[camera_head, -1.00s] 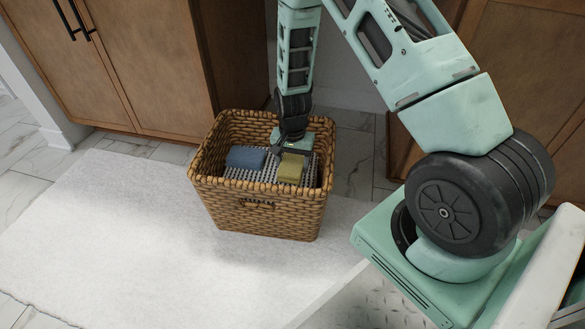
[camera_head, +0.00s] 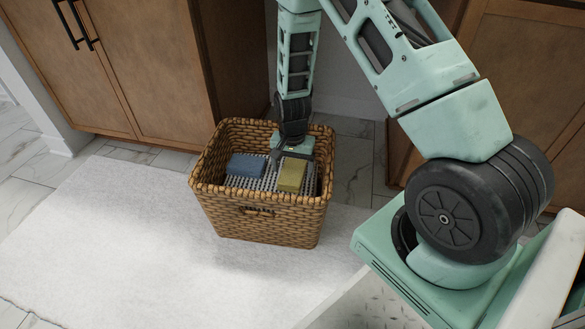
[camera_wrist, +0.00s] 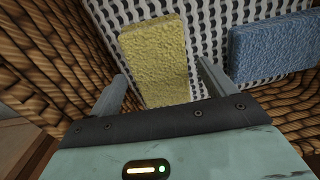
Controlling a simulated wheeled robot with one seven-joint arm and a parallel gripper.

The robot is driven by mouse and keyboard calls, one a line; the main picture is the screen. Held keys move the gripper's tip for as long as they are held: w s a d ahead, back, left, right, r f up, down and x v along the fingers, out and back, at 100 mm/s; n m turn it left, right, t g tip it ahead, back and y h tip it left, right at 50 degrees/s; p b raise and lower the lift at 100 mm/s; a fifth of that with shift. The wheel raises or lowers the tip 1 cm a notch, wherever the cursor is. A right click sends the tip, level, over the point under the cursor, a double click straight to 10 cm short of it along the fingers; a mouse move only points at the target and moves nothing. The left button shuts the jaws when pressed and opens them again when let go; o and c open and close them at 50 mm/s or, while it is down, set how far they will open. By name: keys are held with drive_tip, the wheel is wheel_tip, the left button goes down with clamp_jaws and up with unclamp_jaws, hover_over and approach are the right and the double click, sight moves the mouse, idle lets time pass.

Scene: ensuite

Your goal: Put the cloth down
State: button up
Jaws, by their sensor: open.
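A yellow, rough-textured block (camera_wrist: 155,55), a sponge or a folded cloth, lies in the wicker basket (camera_head: 258,225). It rests on or against a black-and-white patterned surface (camera_wrist: 215,30) that lines the basket; I cannot tell whether this is the cloth. My gripper (camera_wrist: 163,72) is open inside the basket, with its fingers on either side of the yellow block's near end. A gap shows between the block and the right finger. In the head view, my gripper (camera_head: 285,155) is just behind the yellow block (camera_head: 291,175), its fingertips partly hidden.
A blue block (camera_head: 246,165) lies left of the yellow one. The basket's woven walls surround my gripper closely. The basket stands on a white rug (camera_head: 130,230), with wooden cabinets (camera_head: 150,60) behind. The rug to the left is clear.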

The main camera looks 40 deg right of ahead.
sight(292, 171)
wheel_tip(292, 171, up, 10)
drive_tip(key=p, duration=0.6)
drive_tip(key=s+a+r+n+y, duration=0.1)
drive_tip(key=s+a+r+n, duration=0.25)
drive_tip(key=a+r, duration=0.45)
drive_tip(key=s+a+r+n, duration=0.3)
drive_tip(key=a+r+n, duration=0.15)
drive_tip(key=a, duration=0.45)
drive_tip(key=s+a+r+n, duration=0.3)
drive_tip(key=s+r+n, duration=0.2)
drive_tip(key=s, duration=0.4)
drive_tip(key=s+a+r+n, duration=0.4)
drive_tip(key=s+r+n, duration=0.1)
drive_tip(key=s, duration=0.3)
drive_tip(key=shift+s+a, duration=0.2)
drive_tip(key=shift+s, duration=0.2)
wheel_tip(292, 171, up, 46)
drive_tip(key=p, duration=4.6)
drive_tip(key=shift+r, duration=0.15)
